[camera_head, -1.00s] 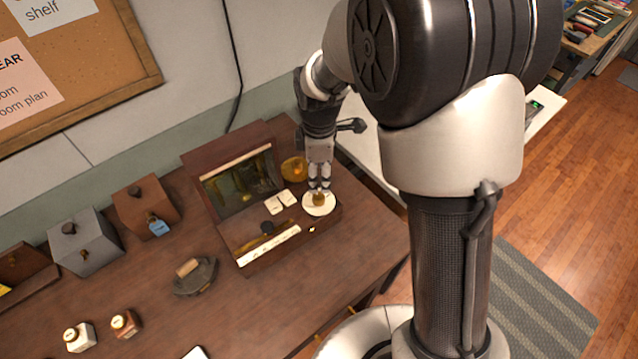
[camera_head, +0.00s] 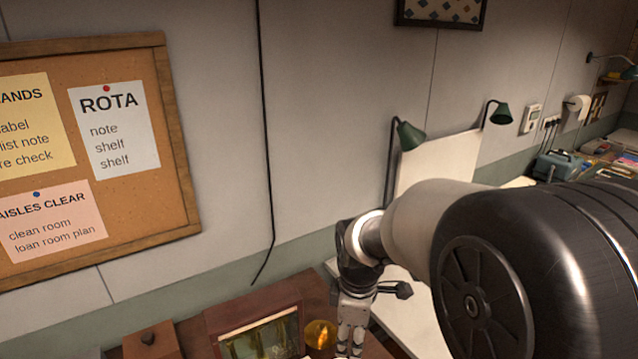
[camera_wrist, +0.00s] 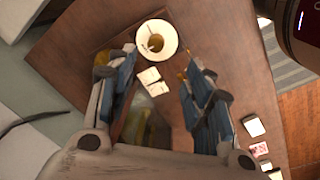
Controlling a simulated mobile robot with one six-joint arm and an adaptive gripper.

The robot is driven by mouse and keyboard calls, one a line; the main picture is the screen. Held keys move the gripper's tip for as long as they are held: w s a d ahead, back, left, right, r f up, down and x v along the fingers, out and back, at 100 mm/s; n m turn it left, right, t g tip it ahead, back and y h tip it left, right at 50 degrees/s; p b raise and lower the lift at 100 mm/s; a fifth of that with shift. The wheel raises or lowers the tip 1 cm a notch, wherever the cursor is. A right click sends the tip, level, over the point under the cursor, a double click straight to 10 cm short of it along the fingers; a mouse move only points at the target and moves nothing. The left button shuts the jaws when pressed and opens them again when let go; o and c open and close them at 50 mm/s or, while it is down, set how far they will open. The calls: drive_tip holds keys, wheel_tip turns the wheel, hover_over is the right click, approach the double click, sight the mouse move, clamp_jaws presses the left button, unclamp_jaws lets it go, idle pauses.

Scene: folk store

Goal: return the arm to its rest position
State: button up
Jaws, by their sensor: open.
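My gripper (camera_head: 351,340) is at the bottom of the head view, beside an amber round object (camera_head: 320,335); its fingertips are cut off by the frame edge. In the wrist view my gripper (camera_wrist: 150,72) has its two blue-grey fingers wide apart, with nothing held between them. A white saucer (camera_wrist: 174,37) with a small round brown-gold item (camera_wrist: 155,42) on it lies beyond the fingertips, apart from them. My arm reaches in from the right of the head view, bent down at the wrist.
An open wooden box (camera_head: 250,310) stands left of my gripper, near the wall. Two white cards (camera_wrist: 150,77) lie near the saucer. Several small blocks (camera_wrist: 254,127) lie on the brown table (camera_wrist: 225,50). Green lamps (camera_head: 410,135) and a white panel (camera_head: 435,162) stand behind my arm.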

drive_tip(key=s+d+r+m+t+b, duration=0.1)
drive_tip(key=s+d+r+m, duration=0.1)
drive_tip(key=s+m, duration=0.3)
drive_tip(key=s+d+r+m+t+b, duration=0.1)
drive_tip(key=s+d+r+m+b, duration=0.1)
drive_tip(key=s+m, duration=0.3)
drive_tip(key=s+d+r+m+t+b, duration=0.1)
drive_tip(key=s+m, duration=0.4)
drive_tip(key=s, duration=0.7)
drive_tip(key=shift+d+r+t+b, duration=0.4)
drive_tip(key=shift+d+r+b, duration=0.1)
drive_tip(key=shift+d+r, duration=0.4)
